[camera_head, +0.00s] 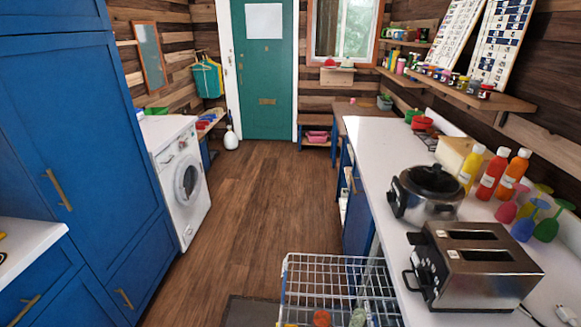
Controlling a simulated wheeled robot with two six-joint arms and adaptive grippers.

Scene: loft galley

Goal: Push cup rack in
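A white wire rack (335,257), which looks like the cup rack, shows at the bottom centre. It juts out to the left from below the right-hand counter, over the floor. A red-orange item (322,318) and a pale greenish item (358,317) show inside it at the bottom edge of the picture. The near part of the rack is cut off by the picture edge. Neither of my grippers is in view.
The white counter (385,170) on the right bears a toaster (475,265), a slow cooker (425,195), bottles and coloured cups. Blue cabinets (90,150) and a white washer (180,180) line the left. The wooden floor (255,200) between is clear, with a dark mat (250,312) in front.

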